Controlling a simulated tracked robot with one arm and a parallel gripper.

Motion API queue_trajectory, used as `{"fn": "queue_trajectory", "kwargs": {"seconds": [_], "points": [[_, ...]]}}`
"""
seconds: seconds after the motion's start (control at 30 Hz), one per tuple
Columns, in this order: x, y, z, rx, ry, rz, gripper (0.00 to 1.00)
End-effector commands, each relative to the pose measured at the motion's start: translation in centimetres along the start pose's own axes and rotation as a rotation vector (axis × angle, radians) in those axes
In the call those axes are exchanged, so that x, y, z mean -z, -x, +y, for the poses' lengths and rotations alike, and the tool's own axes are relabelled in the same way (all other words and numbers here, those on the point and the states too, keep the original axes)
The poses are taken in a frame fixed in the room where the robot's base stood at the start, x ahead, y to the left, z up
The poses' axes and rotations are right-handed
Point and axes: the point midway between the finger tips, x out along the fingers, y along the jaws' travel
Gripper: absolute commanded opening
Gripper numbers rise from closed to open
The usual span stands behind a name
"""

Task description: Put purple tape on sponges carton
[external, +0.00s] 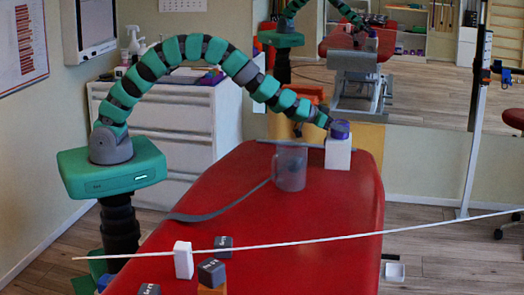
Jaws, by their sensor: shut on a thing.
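The purple tape (340,130) is a short round roll at the far end of the red treatment table. My gripper (332,124) comes in from the left and is shut on the tape; its fingertips are small and hard to make out. A white carton (338,154), likely the sponges carton, stands upright on the table directly below the tape. The tape appears at the carton's top, but I cannot tell whether it rests on it or hovers just above. No label is readable.
A translucent grey cup (290,168) stands left of the carton on the red table (300,215), with a grey strap (225,209) near it. Dark blocks (211,272) and a white box (183,260) stand at the near end. A thin white bar (330,239) crosses the view.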

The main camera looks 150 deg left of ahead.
Motion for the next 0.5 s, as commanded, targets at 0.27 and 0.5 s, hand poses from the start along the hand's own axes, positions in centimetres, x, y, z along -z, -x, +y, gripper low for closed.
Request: {"fn": "queue_trajectory", "kwargs": {"seconds": [0.27,0.5], "points": [[-0.33,-0.17,0.00,0.000,0.000,0.002,0.36],[-0.47,-0.24,-0.01,0.000,0.000,0.002,0.81]]}}
